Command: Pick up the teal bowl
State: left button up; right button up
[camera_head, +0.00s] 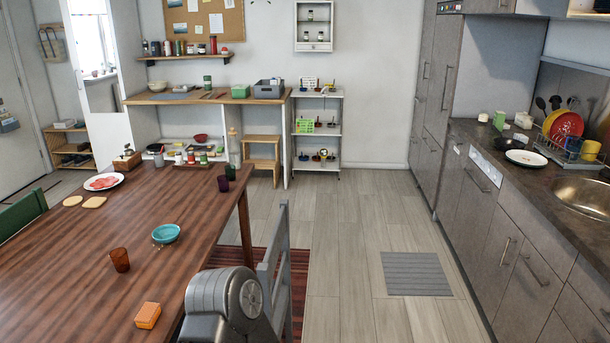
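The teal bowl (166,233) stands upright on the brown wooden table (60,265) at the left of the head view. It sits in the right half of the table, a little in from the right edge. A grey rounded part of my own body shows at the bottom centre, close to the table's near right edge. Neither of my grippers shows, so their state is hidden.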

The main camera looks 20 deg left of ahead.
aim_at(166, 234)
jog(key=i+u, duration=0.4)
jog(key=i+l+u, duration=0.1)
jog(key=i+u, duration=0.35)
jog(key=k, duration=0.1)
